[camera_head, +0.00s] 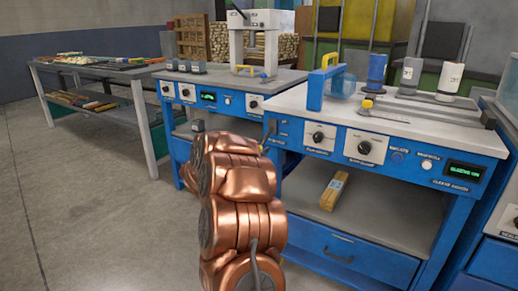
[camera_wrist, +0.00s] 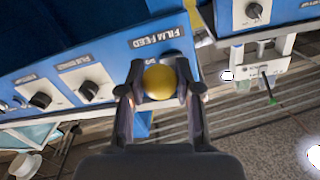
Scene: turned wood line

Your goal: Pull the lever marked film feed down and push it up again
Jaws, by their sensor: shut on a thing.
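In the wrist view, the film feed lever shows as a round yellow knob (camera_wrist: 159,82) in front of a blue panel. My gripper (camera_wrist: 160,88) is shut on the knob, with one finger on each side. The lever's shaft is mostly hidden behind the knob and fingers. In the head view, my copper arm reaches to the left end of the near blue machine (camera_head: 370,185) and hides most of my gripper. The lever's exact angle cannot be told.
The near machine's front also carries dials (camera_head: 318,137) and a green display (camera_head: 465,171). A second blue machine (camera_head: 232,98) stands close on the left. A wooden block (camera_head: 334,190) lies on the shelf below. Open floor (camera_head: 95,215) is at left.

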